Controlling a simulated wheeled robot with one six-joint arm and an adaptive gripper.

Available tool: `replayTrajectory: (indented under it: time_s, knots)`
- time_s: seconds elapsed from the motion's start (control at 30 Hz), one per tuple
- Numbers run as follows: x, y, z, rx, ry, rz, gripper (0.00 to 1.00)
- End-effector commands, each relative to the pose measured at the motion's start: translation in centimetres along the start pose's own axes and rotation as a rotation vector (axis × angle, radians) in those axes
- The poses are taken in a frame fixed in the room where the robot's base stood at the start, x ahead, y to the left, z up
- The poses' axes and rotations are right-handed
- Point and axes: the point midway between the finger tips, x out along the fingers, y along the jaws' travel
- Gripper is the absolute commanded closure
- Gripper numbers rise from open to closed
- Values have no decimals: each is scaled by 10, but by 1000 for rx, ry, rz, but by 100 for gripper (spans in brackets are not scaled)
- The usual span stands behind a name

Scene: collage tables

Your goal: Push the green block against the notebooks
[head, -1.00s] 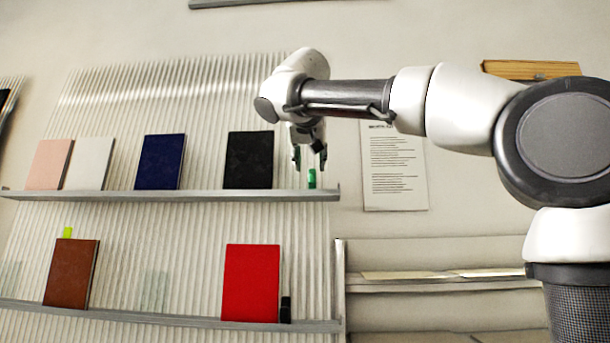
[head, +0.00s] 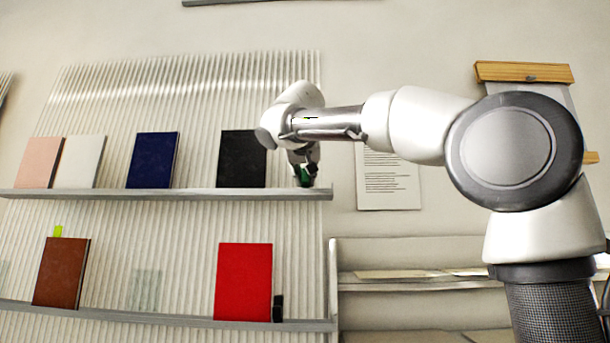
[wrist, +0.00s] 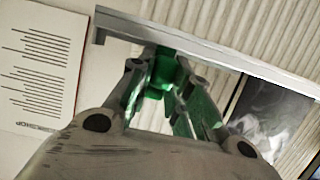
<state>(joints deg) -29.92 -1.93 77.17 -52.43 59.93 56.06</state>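The green block (head: 303,172) stands near the right end of the upper shelf (head: 150,194). It also shows in the wrist view (wrist: 163,68). A black notebook (head: 242,159) stands left of it, with a gap between them. Blue (head: 152,160), white (head: 84,162) and pink (head: 39,162) notebooks stand further left. My gripper (head: 305,177) is down at the block. In the wrist view its fingertips (wrist: 161,66) lie on either side of the block, very close to it. Whether they press on it cannot be told. The fingers partly hide the block in the head view.
The lower shelf (head: 150,317) holds a brown notebook (head: 61,272), a red notebook (head: 243,282) and a small black object (head: 278,308). A printed sheet (head: 388,182) hangs on the wall right of the shelf end.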

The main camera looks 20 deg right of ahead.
Motion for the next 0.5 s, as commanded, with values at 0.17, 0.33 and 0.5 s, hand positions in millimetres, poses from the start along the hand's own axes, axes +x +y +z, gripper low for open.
replayTrajectory:
  time_s: [0.17, 0.33, 0.5]
  knots:
    - [0, 0, 0, 0, 0, 0, 100]
    - [0, -9, 0, -1, -1, -2, 100]
    - [0, -39, -1, -3, 1, -4, 100]
